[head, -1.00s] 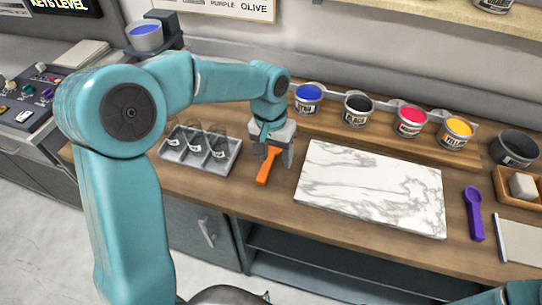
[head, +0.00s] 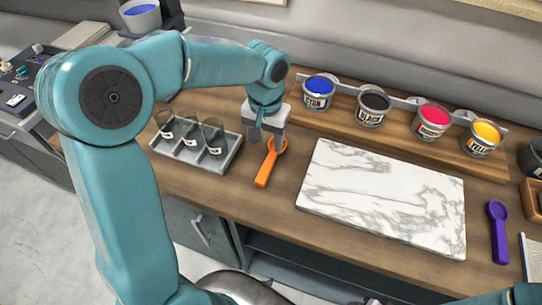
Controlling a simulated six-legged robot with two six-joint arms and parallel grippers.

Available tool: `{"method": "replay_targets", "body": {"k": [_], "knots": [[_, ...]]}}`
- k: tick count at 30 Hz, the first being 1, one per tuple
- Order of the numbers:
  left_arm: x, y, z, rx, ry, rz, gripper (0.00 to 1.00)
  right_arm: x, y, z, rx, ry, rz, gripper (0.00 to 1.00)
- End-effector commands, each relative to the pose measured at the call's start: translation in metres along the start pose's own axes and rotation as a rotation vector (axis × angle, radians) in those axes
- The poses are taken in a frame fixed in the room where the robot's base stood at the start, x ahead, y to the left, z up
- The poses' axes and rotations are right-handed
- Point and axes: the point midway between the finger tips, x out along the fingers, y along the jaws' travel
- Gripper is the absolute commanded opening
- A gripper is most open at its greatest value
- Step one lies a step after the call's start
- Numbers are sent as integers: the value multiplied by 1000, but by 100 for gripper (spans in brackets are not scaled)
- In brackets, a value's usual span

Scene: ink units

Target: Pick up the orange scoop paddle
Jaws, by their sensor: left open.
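The orange scoop paddle (head: 267,168) lies on the wooden counter between the jar tray and the marble slab. Its handle points toward the front edge, and its round end is at the back. My left gripper (head: 267,143) is open just above the round end, with its fingers pointing down. One finger overlaps the round end in the picture, and I cannot tell whether it touches. My right gripper is out of view; only a bit of teal arm shows at the bottom right corner.
A grey tray (head: 182,159) with small jars stands left of the paddle. A marble slab (head: 385,195) lies to the right. Ink cans, including a blue one (head: 317,91), stand in a rack behind. A purple scoop (head: 498,230) lies at the far right.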

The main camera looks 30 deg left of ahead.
Motion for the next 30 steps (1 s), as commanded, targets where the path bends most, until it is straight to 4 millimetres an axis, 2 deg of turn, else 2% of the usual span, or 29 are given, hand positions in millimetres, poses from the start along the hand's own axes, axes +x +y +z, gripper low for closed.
{"method": "replay_targets", "body": {"k": [3, 8, 16, 24, 25, 30], "knots": [[15, 0, 0, 1, -2, 0, 56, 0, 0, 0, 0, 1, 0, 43], [26, 2, 0, 1, -3, 0, 56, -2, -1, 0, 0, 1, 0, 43], [67, 6, -1, 1, -3, 0, 56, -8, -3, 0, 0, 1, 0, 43], [72, 6, -2, 1, 0, 1, 56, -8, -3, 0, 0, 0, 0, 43], [72, 6, -2, 1, 0, 1, 53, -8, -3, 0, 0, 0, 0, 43], [72, 6, -2, 1, 0, 1, 0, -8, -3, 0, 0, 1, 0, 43]]}}
